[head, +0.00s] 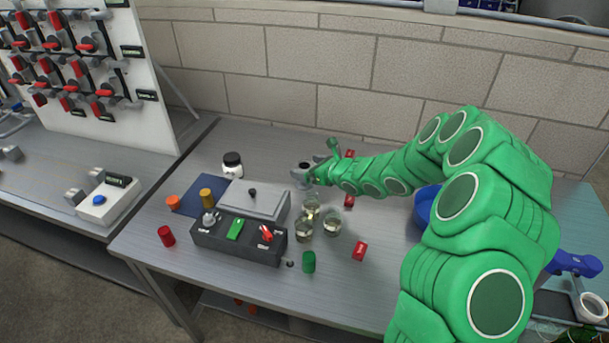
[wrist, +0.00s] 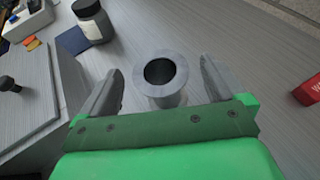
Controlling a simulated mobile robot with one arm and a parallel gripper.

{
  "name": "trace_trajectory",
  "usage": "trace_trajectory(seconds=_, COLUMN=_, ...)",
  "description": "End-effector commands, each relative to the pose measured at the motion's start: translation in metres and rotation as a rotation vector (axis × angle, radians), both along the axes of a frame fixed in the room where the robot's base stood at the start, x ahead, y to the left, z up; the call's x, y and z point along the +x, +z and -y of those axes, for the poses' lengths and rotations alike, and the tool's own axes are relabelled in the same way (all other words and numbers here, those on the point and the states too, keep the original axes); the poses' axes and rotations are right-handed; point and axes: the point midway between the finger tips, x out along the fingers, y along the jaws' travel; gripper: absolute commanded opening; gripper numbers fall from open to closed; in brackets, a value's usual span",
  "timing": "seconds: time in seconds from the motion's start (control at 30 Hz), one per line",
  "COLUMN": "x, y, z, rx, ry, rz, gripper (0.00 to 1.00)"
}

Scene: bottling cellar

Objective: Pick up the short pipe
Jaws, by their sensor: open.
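The short pipe (wrist: 161,97) is a grey, hollow piece with a round flanged top. In the wrist view it stands upright on the metal table between the two jaws of my gripper (wrist: 161,88). A gap shows on each side of it, so the jaws do not appear to touch it. In the head view the pipe (head: 304,166) is a small grey shape with a dark hole, at the tip of my green arm. My gripper (head: 318,172) is open beside it there. The pipe's lower part is hidden behind the gripper's green mount.
A grey lidded box (head: 254,198), glass jars (head: 332,224) and red blocks (head: 360,250) are nearby. The wall closes off the back.

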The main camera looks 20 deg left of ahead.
Motion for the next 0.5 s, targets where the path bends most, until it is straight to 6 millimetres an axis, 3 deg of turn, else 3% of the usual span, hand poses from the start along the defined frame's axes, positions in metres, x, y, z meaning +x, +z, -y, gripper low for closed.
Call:
trace_trajectory(seconds=0.2, x=0.009, y=-0.008, z=-0.015, rx=-0.002, ry=0.001, rz=0.001, gripper=0.97)
trace_trajectory(seconds=0.5, x=0.01, y=-0.008, z=-0.018, rx=0.0, ry=0.0, rz=0.001, gripper=0.97)
